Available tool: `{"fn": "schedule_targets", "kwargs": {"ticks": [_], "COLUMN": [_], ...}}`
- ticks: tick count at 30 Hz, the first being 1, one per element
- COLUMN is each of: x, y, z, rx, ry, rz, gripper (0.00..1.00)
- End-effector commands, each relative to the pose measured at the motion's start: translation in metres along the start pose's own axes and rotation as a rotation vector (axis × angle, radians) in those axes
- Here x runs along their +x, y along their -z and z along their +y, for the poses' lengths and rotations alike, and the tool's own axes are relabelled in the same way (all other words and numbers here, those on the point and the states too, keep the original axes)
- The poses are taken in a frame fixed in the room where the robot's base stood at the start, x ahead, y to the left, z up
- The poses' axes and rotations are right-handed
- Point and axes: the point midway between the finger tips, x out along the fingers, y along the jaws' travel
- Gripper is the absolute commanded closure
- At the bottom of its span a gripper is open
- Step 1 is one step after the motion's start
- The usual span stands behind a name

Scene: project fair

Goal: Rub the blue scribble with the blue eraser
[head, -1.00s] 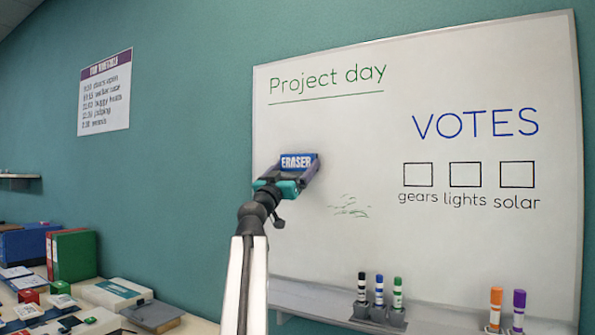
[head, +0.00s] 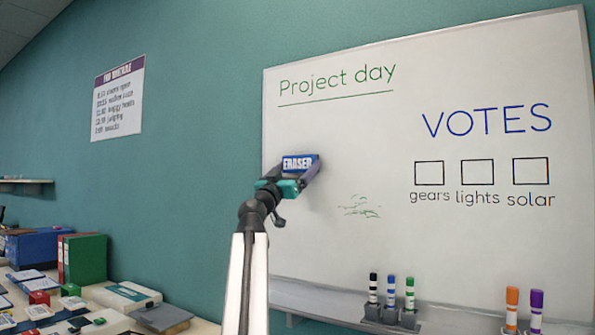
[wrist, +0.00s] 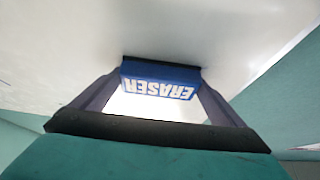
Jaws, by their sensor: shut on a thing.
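The blue eraser (head: 297,163), marked ERASER in white, is held in my gripper (head: 300,172) at the left part of the whiteboard (head: 340,130). In the wrist view the eraser (wrist: 158,82) sits between both fingers of my gripper (wrist: 160,88), its dark pad facing the board. The pad looks at or very close to the board; I cannot tell whether it touches. No blue scribble shows; the eraser and gripper hide a patch of board.
Blue VOTES lettering (head: 487,121) and boxes are on the board's right, green Project day writing (head: 337,78) above. A tray (head: 330,302) below holds black, blue and green markers (head: 391,290), plus orange and purple ones (head: 524,308). A cluttered table (head: 195,326) stands lower left.

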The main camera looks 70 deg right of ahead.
Motion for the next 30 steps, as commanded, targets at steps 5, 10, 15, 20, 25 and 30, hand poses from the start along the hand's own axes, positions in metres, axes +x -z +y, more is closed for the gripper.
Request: {"fn": "schedule_targets", "kwargs": {"ticks": [5,10,15,20,25,30], "x": [0.000,-0.001,-0.001,-0.001,-0.001,-0.001], "y": [-0.002,-0.003,-0.002,-0.001,0.000,0.000], "z": [-0.010,-0.020,-0.030,-0.034,-0.034,-0.035], "rx": [0.002,0.001,0.001,0.001,0.000,0.000], "ry": [0.001,0.000,0.001,0.000,0.000,0.000], "rz": [0.000,0.000,0.000,0.000,0.000,0.000], "gripper": [0.25,0.25,0.25,0.25,0.25,0.25]}}
